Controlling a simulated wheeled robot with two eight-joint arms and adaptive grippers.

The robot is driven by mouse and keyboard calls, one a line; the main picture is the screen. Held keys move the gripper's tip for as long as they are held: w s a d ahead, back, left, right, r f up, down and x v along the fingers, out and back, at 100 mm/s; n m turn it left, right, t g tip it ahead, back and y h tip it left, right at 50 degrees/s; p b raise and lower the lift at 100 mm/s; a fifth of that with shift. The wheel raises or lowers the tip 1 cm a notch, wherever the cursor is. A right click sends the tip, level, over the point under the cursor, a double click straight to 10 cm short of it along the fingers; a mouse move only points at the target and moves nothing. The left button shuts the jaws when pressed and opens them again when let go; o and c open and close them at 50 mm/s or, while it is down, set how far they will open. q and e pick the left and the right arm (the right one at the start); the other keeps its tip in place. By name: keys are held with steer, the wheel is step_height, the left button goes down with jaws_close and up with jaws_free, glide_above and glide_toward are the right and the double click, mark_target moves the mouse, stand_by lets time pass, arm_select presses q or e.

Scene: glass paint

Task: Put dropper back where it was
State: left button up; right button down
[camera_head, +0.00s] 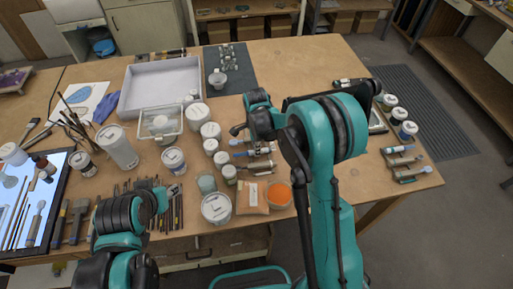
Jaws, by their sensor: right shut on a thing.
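My right gripper (238,130) is over the middle of the table, at the end of the teal and black arm. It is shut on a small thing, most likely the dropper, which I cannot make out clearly. Just below it, several slim tools (258,151) lie side by side, some with blue parts. I cannot tell whether the gripper touches them. My left arm is at the lower left, and its gripper (163,192) is over dark tools near the front edge. Its fingers are too unclear to tell open from shut.
White jars (198,115) stand left of my right gripper, with a clear box (160,124) and white tray (160,85) beyond. An orange cup (279,194) and packet (252,197) stand near the front edge. More tools (405,163) and jars (408,130) line the right edge.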

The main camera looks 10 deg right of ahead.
arm_select(q)
steer(key=shift+f, duration=0.1)
arm_select(e)
steer(key=c, duration=1.3)
jaws_free()
steer(key=shift+c, duration=0.2)
step_height(320, 180, up, 12)
arm_select(q)
step_height(320, 180, down, 13)
steer(key=b, duration=1.3)
arm_select(e)
steer(key=s+d+f+n+t, duration=0.2)
steer(key=s+n, duration=0.3)
steer(key=s, duration=0.2)
steer(key=s+d+f+n+t, duration=0.2)
steer(key=s+n, duration=0.4)
steer(key=s, duration=0.1)
steer(key=s+d+f+n+t, duration=0.2)
steer(key=s+f+n, duration=0.1)
steer(key=s+n, duration=0.3)
steer(key=shift+s+d+t, duration=0.15)
steer(key=shift+s+t, duration=0.25)
steer(key=shift+s, duration=0.15)
steer(key=shift+s+f+n, duration=0.2)
steer(key=shift+f+n, duration=0.05)
steer(key=shift+n, duration=0.25)
